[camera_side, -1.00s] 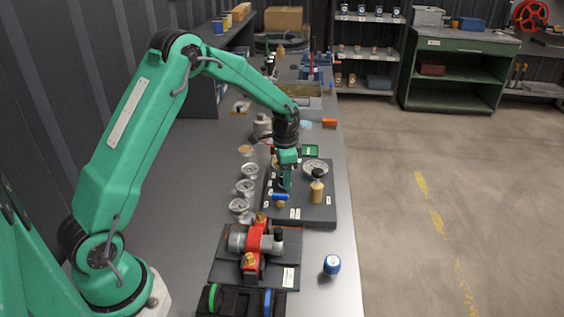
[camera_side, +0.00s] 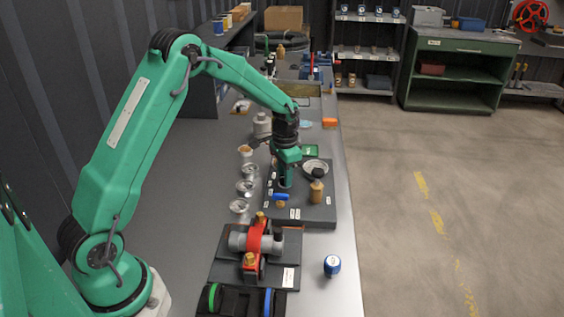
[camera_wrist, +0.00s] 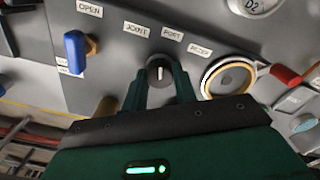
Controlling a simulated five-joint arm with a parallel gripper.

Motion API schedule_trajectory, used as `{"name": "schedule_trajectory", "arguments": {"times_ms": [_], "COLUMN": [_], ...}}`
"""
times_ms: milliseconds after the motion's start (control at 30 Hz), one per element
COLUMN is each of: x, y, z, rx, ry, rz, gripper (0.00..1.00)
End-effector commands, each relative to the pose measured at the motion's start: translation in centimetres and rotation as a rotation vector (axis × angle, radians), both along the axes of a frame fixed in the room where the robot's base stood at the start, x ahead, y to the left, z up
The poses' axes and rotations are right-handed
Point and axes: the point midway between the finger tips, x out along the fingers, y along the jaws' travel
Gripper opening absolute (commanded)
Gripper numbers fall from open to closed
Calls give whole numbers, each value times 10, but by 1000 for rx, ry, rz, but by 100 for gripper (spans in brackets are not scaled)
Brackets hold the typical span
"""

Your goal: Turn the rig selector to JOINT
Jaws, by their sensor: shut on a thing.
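The rig selector (camera_wrist: 159,68) is a small dark round knob with a white pointer mark, on the grey panel (camera_wrist: 105,60) in the wrist view. My gripper (camera_wrist: 159,82) is shut on it, one finger on each side. The white mark looks near upright in the picture; I cannot tell exactly which label it faces. The JOINT label (camera_wrist: 136,29) is above and to the left of the knob, the PORT label (camera_wrist: 172,33) above and slightly right. In the side view my gripper (camera_side: 285,182) points down at the panel and hides the selector.
A blue lever (camera_wrist: 76,50) stands left of the knob by the OPEN label (camera_wrist: 89,8). A brass-ringed round fitting (camera_wrist: 228,76) and a red handle (camera_wrist: 286,75) are to the right. In the side view a red and grey pump (camera_side: 256,241) lies nearer the camera.

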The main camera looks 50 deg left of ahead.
Motion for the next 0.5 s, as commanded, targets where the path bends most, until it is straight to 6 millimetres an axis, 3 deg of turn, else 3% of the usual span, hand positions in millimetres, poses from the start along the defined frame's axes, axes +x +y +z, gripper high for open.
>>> {"name": "schedule_trajectory", "arguments": {"times_ms": [500], "x": [0], "y": [0], "z": [1], "rx": [0], "ry": [-1], "rz": [410], "gripper": [5]}}
